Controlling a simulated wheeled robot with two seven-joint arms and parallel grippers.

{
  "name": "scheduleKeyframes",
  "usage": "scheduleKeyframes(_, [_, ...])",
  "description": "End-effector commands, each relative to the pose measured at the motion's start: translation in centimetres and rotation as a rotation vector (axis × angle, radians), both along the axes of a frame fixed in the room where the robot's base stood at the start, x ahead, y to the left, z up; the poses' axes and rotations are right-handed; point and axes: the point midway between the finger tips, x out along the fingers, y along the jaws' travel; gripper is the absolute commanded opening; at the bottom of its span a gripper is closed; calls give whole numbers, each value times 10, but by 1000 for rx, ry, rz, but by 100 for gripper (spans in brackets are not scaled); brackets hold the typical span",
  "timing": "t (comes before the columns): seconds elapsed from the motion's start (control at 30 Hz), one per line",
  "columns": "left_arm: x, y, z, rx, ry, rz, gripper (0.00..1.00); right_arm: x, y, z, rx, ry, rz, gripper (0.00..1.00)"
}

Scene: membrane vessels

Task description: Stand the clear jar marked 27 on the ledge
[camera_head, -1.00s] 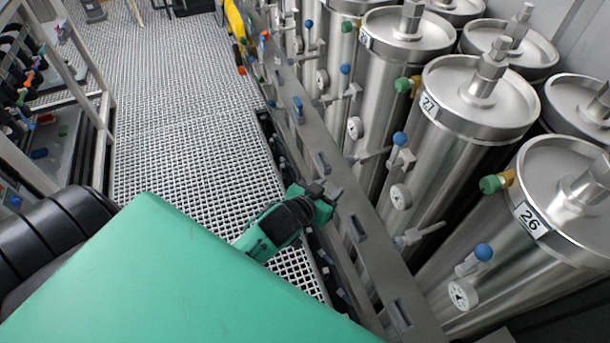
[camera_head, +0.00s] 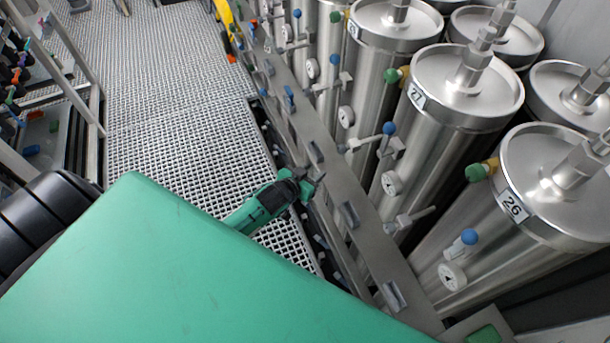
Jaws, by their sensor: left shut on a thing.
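My left gripper (camera_head: 314,185), on a green and black wrist, is over the inner edge of the long grey rail (camera_head: 372,252) in front of the steel vessels. It is shut, but I cannot make out what it holds; no clear jar can be picked out. The number 27 shows on a label (camera_head: 417,94) on a steel vessel (camera_head: 440,135) to the right of the gripper. I cannot tell which surface is the ledge; the rail carries several small raised brackets (camera_head: 348,214). My right gripper is not in view.
The vessel marked 26 (camera_head: 545,190) stands nearer, at right. Blue-knobbed valves (camera_head: 389,130) and gauges (camera_head: 391,183) stick out toward the rail. White grating (camera_head: 185,140) is open floor at left, beside a rack (camera_head: 85,95). A grey piece with a green patch (camera_head: 483,334) shows at the bottom right.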

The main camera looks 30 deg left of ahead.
Motion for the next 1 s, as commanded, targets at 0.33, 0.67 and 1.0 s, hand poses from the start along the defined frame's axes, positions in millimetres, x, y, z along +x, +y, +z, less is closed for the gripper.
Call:
scheduleKeyframes(0.33, [28, -22, -8, 0, 0, 0, 15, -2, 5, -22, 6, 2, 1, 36])
scheduleKeyframes(0.67, [54, -42, -13, -1, -1, -1, 15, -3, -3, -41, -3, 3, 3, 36])
scheduleKeyframes(1.0, [80, -63, -15, -1, -1, -1, 15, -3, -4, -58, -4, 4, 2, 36])
